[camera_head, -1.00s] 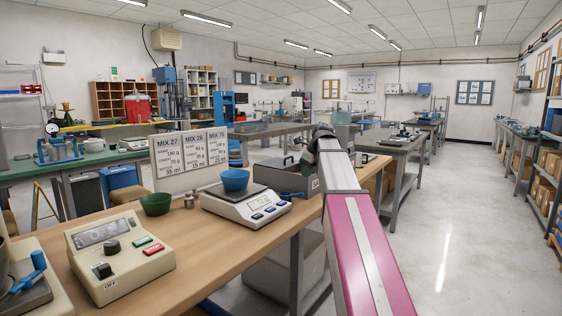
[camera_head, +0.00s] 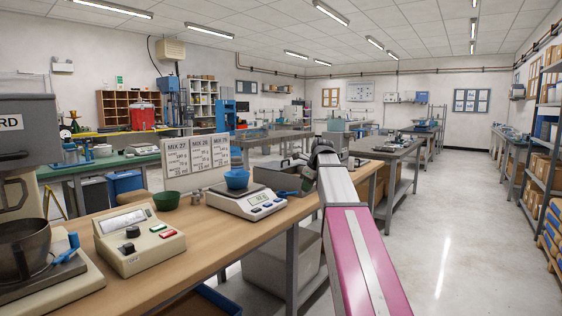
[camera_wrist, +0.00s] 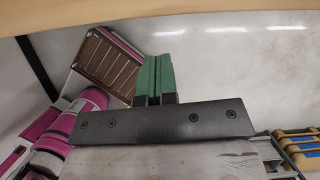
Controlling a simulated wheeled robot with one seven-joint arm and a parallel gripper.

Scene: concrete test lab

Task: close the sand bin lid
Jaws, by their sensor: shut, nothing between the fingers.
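A grey box (camera_head: 290,178) with a pale label stands at the far right end of the wooden bench, partly hidden behind my arm. It looks like the sand bin; its lid's position is too small and covered to tell. A blue scoop (camera_head: 286,194) lies at its front. My gripper's green fingers show in the wrist view (camera_wrist: 160,78), pressed together and empty, over pale concrete floor. In the head view my wrist is near the box, but my fingertips cannot be made out. The bin is not recognisable in the wrist view.
A large grey container (camera_head: 275,262) sits under the bench. Open floor lies right.

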